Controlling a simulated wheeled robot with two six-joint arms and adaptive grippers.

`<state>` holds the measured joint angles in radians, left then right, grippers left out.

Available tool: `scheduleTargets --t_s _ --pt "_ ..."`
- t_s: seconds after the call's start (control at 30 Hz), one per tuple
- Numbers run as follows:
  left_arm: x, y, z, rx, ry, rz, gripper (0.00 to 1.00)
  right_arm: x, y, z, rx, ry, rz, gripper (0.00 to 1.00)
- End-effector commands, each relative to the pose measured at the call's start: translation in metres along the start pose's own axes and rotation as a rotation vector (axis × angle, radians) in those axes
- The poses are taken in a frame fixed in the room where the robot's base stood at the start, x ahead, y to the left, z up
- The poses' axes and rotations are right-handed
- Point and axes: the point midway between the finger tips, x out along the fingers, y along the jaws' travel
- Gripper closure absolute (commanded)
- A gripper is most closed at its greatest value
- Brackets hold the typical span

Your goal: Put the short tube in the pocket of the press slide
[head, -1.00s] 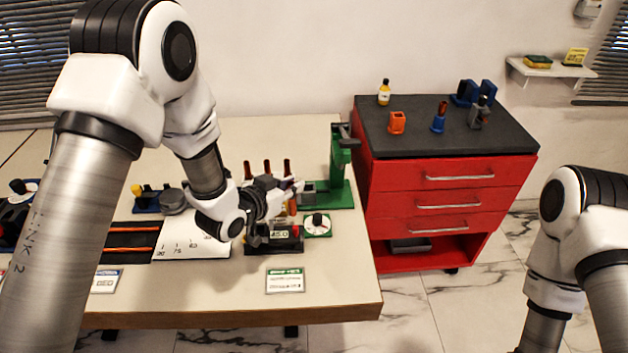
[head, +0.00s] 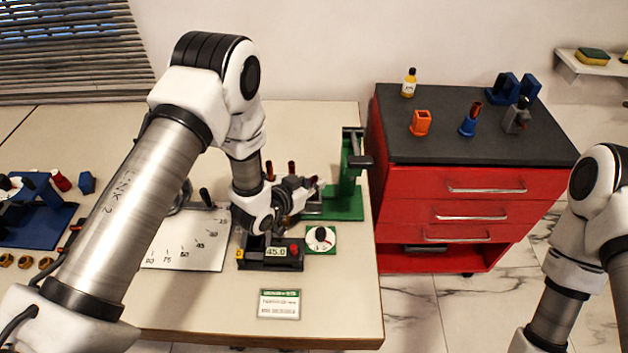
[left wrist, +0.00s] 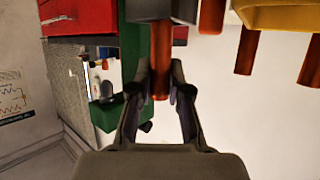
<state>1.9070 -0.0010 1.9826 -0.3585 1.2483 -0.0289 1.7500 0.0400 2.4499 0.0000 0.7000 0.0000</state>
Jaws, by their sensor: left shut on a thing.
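My left gripper (head: 308,188) is at the near left side of the green press (head: 350,178), low over its base. In the left wrist view, the left gripper (left wrist: 160,85) is shut on a copper-coloured tube (left wrist: 161,55). One end of this tube meets a grey block (left wrist: 148,10) at the top edge; I cannot tell if it sits inside. The green press also shows in the left wrist view (left wrist: 108,113), beside the fingers. In the head view, the gripper hides the held tube and most of the slide, so its pocket cannot be made out. My right gripper is out of frame.
Other tubes (head: 291,168) stand behind my left wrist. A black box with a 45.0 display (head: 275,253), a dial on a green plate (head: 320,239) and a card (head: 279,304) lie in front. The red cabinet (head: 470,205) stands right of the table. The front right tabletop is clear.

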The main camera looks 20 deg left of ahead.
Motion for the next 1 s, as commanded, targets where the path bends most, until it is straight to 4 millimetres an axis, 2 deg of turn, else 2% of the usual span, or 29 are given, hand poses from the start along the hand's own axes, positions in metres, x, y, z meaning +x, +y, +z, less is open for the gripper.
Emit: scheduleTargets --t_s 0.23,0.27,0.3,0.33,0.63,0.73,0.87,1.0 --pt "0.001 0.000 0.001 0.001 0.003 0.000 1.00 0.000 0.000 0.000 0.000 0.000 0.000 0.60" --pt "0.001 0.000 0.002 0.001 0.003 0.000 0.79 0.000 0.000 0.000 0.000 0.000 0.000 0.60" --pt "0.001 0.000 0.001 0.001 0.003 0.000 0.65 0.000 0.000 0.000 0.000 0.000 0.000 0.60" --pt "0.001 0.000 0.001 0.001 0.003 0.000 0.58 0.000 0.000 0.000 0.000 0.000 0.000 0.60" --pt "0.000 0.000 0.001 0.001 0.003 -0.001 0.58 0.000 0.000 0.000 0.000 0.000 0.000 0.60" --pt "-0.007 -0.001 0.002 0.000 0.003 -0.001 0.58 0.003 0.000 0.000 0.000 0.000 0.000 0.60" --pt "-0.032 -0.001 0.003 -0.002 0.003 -0.003 0.58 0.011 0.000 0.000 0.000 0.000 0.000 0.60" --pt "-0.070 -0.001 0.003 -0.005 0.003 -0.003 0.58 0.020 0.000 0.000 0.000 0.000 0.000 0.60"
